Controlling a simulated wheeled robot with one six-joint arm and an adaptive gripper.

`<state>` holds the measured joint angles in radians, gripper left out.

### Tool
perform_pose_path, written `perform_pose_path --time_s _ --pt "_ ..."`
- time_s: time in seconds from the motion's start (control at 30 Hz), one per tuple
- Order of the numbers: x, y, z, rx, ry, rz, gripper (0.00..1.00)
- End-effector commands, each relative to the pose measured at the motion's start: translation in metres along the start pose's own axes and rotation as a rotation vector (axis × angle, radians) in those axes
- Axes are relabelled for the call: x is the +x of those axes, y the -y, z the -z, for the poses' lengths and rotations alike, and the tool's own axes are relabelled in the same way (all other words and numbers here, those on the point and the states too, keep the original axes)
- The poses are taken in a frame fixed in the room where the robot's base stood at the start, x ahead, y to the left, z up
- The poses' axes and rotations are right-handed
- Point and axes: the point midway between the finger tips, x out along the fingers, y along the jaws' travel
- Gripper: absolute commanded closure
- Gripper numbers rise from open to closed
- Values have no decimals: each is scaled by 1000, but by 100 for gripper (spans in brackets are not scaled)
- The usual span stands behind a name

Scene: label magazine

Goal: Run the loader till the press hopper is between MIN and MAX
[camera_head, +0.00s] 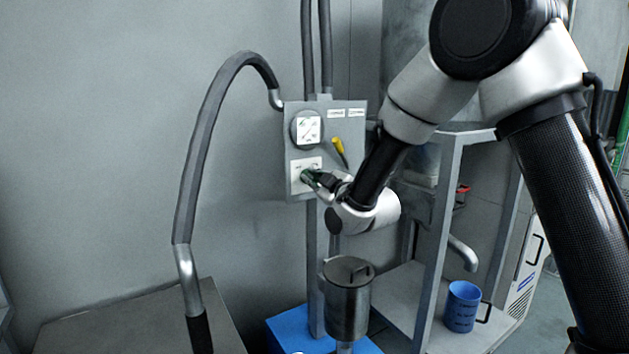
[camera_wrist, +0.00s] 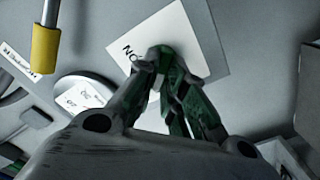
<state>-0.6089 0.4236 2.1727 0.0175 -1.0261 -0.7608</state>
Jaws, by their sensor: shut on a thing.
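A grey control panel (camera_head: 355,125) stands on a post, with a round dial (camera_head: 307,129), a yellow-tipped lever (camera_head: 338,148) and a white plate (camera_head: 298,165). My gripper (camera_head: 308,177) is at that plate, its fingers closed on a small control there. In the wrist view, my green-padded fingertips (camera_wrist: 162,58) meet over the white plate (camera_wrist: 190,25), hiding the control and part of the lettering. The yellow lever tip (camera_wrist: 45,48) is apart from them at left. A pale vessel (camera_head: 424,165) shows partly behind my arm. No MIN or MAX marks are readable.
A lidded metal canister (camera_head: 347,305) stands below the panel, near a blue base (camera_head: 290,328). A grey frame (camera_head: 438,240) holds a downturned spout (camera_head: 463,252) and a blue cup (camera_head: 462,306). A thick hose (camera_head: 205,145) arches left of the panel.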

Motion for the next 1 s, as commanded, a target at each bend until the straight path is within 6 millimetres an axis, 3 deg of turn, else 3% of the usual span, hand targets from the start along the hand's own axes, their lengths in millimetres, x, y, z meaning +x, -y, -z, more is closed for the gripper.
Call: perform_pose_path --time_s 0.27,1.0 --pt "0 0 0 157 1 1 100" --pt "0 -3 -2 852 2 1 100"
